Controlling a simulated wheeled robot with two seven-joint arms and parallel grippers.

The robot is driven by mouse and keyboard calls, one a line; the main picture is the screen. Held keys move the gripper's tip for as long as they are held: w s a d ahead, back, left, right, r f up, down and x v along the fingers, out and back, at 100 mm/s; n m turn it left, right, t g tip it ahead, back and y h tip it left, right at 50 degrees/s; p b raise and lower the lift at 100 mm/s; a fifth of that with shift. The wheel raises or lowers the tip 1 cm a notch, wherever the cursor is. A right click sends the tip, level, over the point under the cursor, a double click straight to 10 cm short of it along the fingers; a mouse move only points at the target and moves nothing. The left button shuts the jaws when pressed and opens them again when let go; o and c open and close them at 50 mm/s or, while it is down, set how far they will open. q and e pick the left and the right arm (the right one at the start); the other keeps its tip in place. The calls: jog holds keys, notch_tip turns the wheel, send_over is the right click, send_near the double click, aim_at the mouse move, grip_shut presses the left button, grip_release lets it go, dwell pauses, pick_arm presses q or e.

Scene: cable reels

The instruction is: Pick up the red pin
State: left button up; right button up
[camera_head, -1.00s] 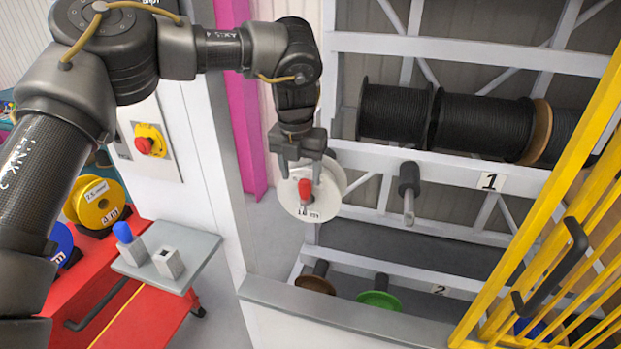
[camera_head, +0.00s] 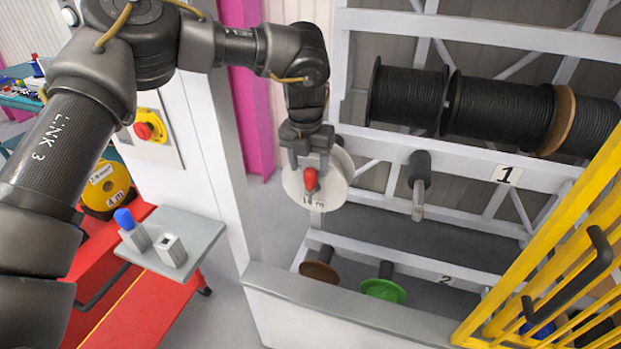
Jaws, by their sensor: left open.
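The red pin (camera_head: 311,180) stands out from the front of a white reel (camera_head: 337,184), near the reel's centre. My left gripper (camera_head: 309,164) is open and sits right at the pin, with its fingers to either side of the pin's upper end. I cannot tell whether the fingers touch the pin. The gripper and wrist hide the upper part of the reel. My right gripper is not in view.
The rack with black cable reels (camera_head: 406,97) and an empty peg (camera_head: 419,180) is on the right. A yellow barred gate (camera_head: 560,245) stands at the far right. A grey shelf (camera_head: 203,232) with a blue-topped pin (camera_head: 124,218) is at lower left.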

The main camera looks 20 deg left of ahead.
aim_at(310, 180)
pick_arm(q)
jog(key=shift+s+f, duration=0.1)
jog(key=shift+f, duration=0.05)
jog(key=f+p, duration=0.1)
jog(key=f, duration=0.1)
jog(key=f+p, duration=0.1)
jog(key=shift+d+f, duration=0.2)
jog(key=shift+f, duration=0.15)
jog(key=shift+w+f, duration=0.25)
jog(key=shift+f, duration=0.3)
jog(key=c, duration=1.1)
jog(key=shift+r, duration=0.15)
jog(key=shift+r, duration=0.35)
notch_tip(310, 180, up, 9)
jog(key=shift+r+b, duration=0.1)
jog(key=shift+b, duration=1)
